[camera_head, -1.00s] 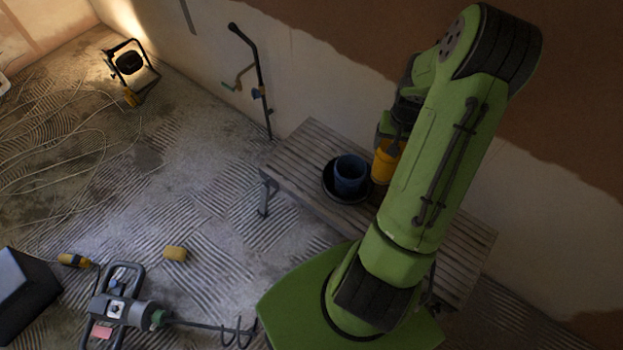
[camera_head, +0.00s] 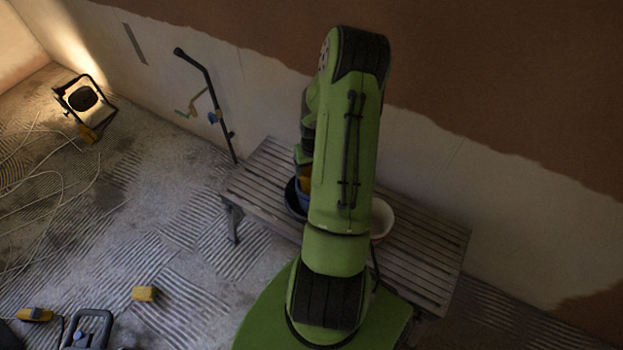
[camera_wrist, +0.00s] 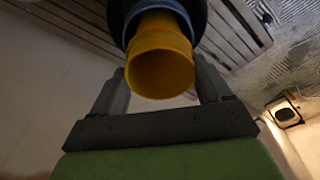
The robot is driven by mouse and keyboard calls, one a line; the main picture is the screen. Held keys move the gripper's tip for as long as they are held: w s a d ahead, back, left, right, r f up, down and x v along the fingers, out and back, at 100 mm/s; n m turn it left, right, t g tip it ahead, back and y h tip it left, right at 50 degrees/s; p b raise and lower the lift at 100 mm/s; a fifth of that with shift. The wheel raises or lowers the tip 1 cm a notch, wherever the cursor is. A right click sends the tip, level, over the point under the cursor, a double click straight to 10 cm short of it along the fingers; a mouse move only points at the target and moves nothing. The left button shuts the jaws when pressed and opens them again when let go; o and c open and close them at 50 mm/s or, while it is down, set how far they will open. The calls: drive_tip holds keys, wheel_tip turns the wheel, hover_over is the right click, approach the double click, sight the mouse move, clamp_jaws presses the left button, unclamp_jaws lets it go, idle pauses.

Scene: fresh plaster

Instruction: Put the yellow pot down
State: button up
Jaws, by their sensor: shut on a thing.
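The yellow pot (camera_wrist: 160,62) is between the two fingers of my gripper (camera_wrist: 162,75), its open end facing the wrist camera. In the head view a small part of the yellow pot (camera_head: 305,185) shows left of my arm. The blue pot (camera_head: 301,200) is directly below it in the dark dish (camera_head: 291,199). In the wrist view the rim of the blue pot (camera_wrist: 150,8) shows around the yellow pot's far end. I cannot tell whether the yellow pot is inside the blue one or just above it. My arm hides most of this in the head view.
The slatted bench (camera_head: 430,255) stands by the wall, bare at its right end. A white pot (camera_head: 382,218) is on it, partly behind my arm. A black pole (camera_head: 212,90) leans left of the bench. A work lamp (camera_head: 82,100) and a yellow block (camera_head: 144,293) are on the floor.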

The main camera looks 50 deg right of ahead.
drive_tip(key=shift+f+b, duration=0.8)
drive_tip(key=shift+f, duration=1.55)
drive_tip(key=o, duration=1.3)
drive_tip(key=shift+o, duration=0.2)
wheel_tip(320, 180, up, 13)
drive_tip(key=s+a+p, duration=0.1)
drive_tip(key=p, duration=0.3)
drive_tip(key=w+a+r+n+t+h, duration=0.1)
drive_tip(key=w+a+r+n+t, duration=0.2)
drive_tip(key=a+r, duration=1.4)
drive_tip(key=s+a+r+n+y, duration=0.1)
drive_tip(key=s+a+r+n, duration=0.1)
drive_tip(key=s+a+r, duration=0.2)
drive_tip(key=s+a+r+n+t+y, duration=0.1)
drive_tip(key=s+a+r+n, duration=0.1)
drive_tip(key=s+a+r, duration=0.2)
drive_tip(key=s+a, duration=0.2)
drive_tip(key=a, duration=0.2)
drive_tip(key=shift+s+a+n, duration=0.3)
drive_tip(key=shift+s, duration=0.05)
